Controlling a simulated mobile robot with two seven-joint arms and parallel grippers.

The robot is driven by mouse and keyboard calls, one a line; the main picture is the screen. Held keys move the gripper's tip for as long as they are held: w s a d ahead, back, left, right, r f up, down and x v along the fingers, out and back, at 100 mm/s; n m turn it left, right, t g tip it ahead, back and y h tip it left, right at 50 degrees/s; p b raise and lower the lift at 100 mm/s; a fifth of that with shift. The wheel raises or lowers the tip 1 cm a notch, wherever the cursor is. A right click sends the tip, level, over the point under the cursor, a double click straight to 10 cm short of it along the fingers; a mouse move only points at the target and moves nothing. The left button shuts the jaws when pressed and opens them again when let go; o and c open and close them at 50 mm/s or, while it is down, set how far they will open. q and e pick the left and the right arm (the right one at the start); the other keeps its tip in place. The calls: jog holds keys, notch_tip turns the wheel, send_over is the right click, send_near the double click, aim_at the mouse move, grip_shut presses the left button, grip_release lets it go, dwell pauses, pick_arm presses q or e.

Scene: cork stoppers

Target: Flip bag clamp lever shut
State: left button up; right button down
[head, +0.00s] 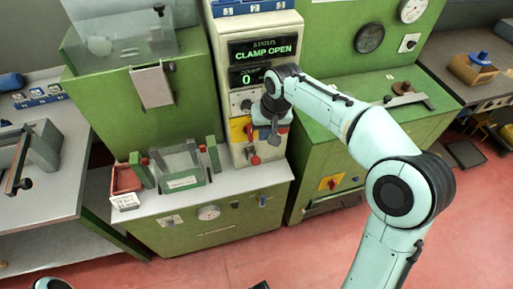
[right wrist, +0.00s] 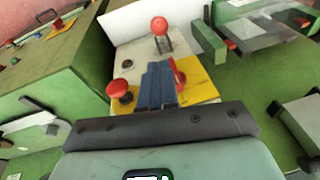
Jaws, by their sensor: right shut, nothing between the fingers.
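The display on the pale machine column (head: 262,50) reads "CLAMP OPEN". Below it is a yellow plate (head: 238,130), also in the right wrist view (right wrist: 203,84). A lever with a red ball (head: 255,160) points down below the plate; the ball shows in the right wrist view (right wrist: 159,25). A red part (right wrist: 179,75) on the yellow plate is partly hidden by my fingers. I cannot tell which is the clamp lever. My right gripper (head: 274,124) is shut and empty in front of the panel, its fingers (right wrist: 158,72) close together. My left gripper is not seen.
A red mushroom knob (right wrist: 120,88) is close beside my fingers. A clear-walled fixture (head: 182,165) and a red bin (head: 126,180) stand on the bench left of the column. A green cabinet (head: 345,140) stands to the right. Red floor lies in front.

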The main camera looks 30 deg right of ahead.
aim_at(254, 157)
pick_arm(q)
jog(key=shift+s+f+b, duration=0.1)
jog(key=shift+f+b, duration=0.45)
jog(key=shift+b, duration=0.05)
pick_arm(e)
jog(key=x, duration=1)
jog(key=shift+w+f, duration=0.1)
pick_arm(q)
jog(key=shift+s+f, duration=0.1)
pick_arm(e)
jog(key=shift+w, duration=0.1)
